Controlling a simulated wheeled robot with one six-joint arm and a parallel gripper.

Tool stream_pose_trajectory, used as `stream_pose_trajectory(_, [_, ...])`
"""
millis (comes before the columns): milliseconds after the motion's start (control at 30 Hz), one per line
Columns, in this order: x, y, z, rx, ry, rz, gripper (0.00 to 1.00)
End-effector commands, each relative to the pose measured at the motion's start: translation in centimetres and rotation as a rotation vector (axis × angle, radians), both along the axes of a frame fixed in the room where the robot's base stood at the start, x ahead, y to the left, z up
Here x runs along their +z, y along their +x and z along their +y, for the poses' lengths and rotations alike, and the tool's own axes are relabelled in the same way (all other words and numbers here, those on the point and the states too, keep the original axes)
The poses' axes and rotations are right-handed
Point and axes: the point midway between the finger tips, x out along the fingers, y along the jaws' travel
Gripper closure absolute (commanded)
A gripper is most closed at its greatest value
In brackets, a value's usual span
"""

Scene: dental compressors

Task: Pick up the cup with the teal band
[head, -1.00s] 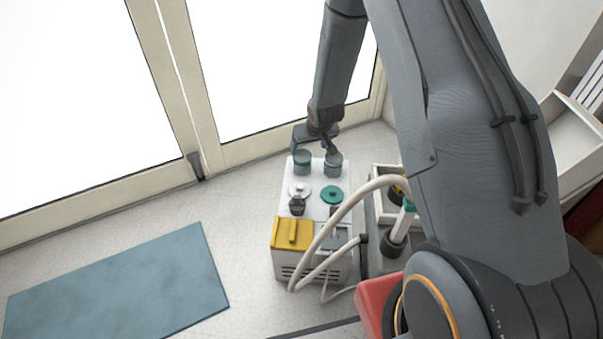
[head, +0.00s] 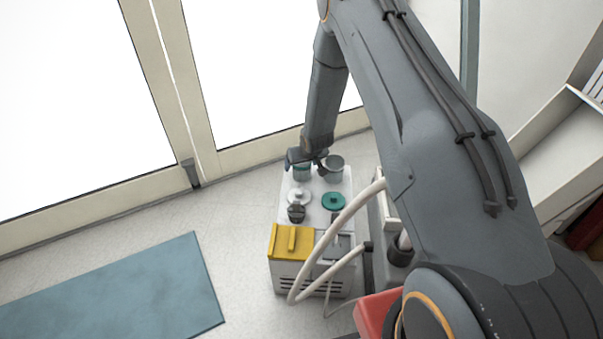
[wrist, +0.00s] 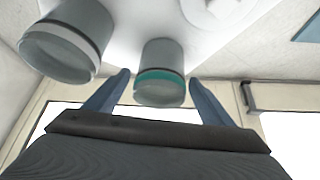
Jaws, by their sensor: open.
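The cup with the teal band (wrist: 161,62) is grey and shows in the wrist view between my two fingers, with space on either side. In the head view the same cup (head: 302,174) stands at the back left of the white compressor top, its upper part hidden by my gripper. My gripper (wrist: 160,82) is open and empty, one finger on each side of the cup. In the head view my gripper (head: 306,162) is at the cup's height or just above; contact cannot be told. A similar grey cup with a dark band (wrist: 72,38) stands beside it, also in the head view (head: 332,168).
The white compressor top (head: 316,181) also holds a white lid (head: 298,197), a teal lid (head: 334,201) and a dark knob (head: 296,213). Glass doors stand behind; a blue mat (head: 120,290) lies left.

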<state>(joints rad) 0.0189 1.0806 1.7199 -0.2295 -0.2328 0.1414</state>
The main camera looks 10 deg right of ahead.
Motion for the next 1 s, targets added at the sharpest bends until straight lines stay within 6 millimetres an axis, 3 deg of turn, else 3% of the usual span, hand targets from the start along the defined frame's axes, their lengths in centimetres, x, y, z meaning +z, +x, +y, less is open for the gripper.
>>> stream_pose_trajectory(233, [-0.2, 0.3, 0.0, 0.0, 0.0, -0.001, 0.24])
stream_pose_trajectory(500, [-0.2, 0.2, 0.0, 0.0, 0.0, -0.001, 0.68])
stream_pose_trajectory(767, [0.0, 0.3, 0.0, 0.0, 0.0, -0.001, 0.69])
stream_pose_trajectory(1000, [3.4, 0.3, 0.0, 0.001, 0.0, -0.003, 0.69])
